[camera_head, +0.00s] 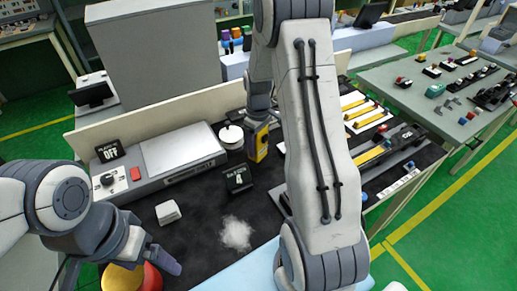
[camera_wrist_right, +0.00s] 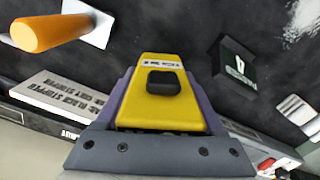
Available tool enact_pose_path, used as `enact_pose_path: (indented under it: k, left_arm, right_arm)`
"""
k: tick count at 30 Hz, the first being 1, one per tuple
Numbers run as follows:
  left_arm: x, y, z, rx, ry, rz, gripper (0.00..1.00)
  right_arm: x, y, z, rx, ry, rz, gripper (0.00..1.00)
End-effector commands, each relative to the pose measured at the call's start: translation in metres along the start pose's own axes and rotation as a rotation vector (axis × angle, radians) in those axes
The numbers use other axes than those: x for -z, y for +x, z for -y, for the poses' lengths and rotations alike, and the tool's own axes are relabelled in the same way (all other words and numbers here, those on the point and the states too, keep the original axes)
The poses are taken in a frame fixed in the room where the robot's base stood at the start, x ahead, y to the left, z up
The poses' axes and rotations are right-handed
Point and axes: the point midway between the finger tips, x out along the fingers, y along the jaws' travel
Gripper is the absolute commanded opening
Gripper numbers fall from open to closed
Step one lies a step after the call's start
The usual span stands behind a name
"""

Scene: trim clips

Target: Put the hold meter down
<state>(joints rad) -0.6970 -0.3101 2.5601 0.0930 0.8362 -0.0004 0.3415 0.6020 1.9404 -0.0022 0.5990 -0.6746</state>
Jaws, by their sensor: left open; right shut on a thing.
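The hold meter (camera_head: 258,147) is a yellow block with a dark window, held above the dark mat (camera_head: 200,235) near the back of the bench. My right gripper (camera_head: 260,130) is shut on it. In the right wrist view the hold meter (camera_wrist_right: 165,95) shows a black square and a small white label, with purple-grey fingers along its sides. Whether its lower end touches the mat is unclear. My left gripper (camera_head: 150,258) is open at the front left, over or beside a red and yellow round thing (camera_head: 148,278) that it partly hides.
An orange cylinder (camera_wrist_right: 50,32) shows in the wrist view.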

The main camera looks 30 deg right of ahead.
Motion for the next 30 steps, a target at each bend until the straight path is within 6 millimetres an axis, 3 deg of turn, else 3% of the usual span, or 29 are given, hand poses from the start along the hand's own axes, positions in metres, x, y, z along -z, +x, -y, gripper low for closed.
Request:
enact_pose_path:
  k: [6,18,19,21,30]
  left_arm:
    - [0.001,-0.009,-0.001,0.000,0.000,0.000,0.90]
    - [0.000,-0.005,0.000,0.000,0.000,0.000,0.90]
    - [0.000,-0.006,0.000,0.000,0.000,0.000,0.90]
    - [0.000,-0.006,0.000,0.000,0.000,0.000,0.90]
    - [0.001,-0.009,-0.001,0.000,0.000,0.000,0.90]
  right_arm:
    - [-0.001,0.028,0.000,0.002,0.000,0.003,0.00]
    - [-0.001,0.035,0.000,0.001,0.000,0.001,0.00]
    - [-0.001,0.034,0.000,0.001,0.000,0.001,0.77]
    - [-0.001,0.034,0.000,0.001,0.000,0.001,1.00]
    - [-0.001,0.028,0.000,0.001,0.000,0.001,1.00]
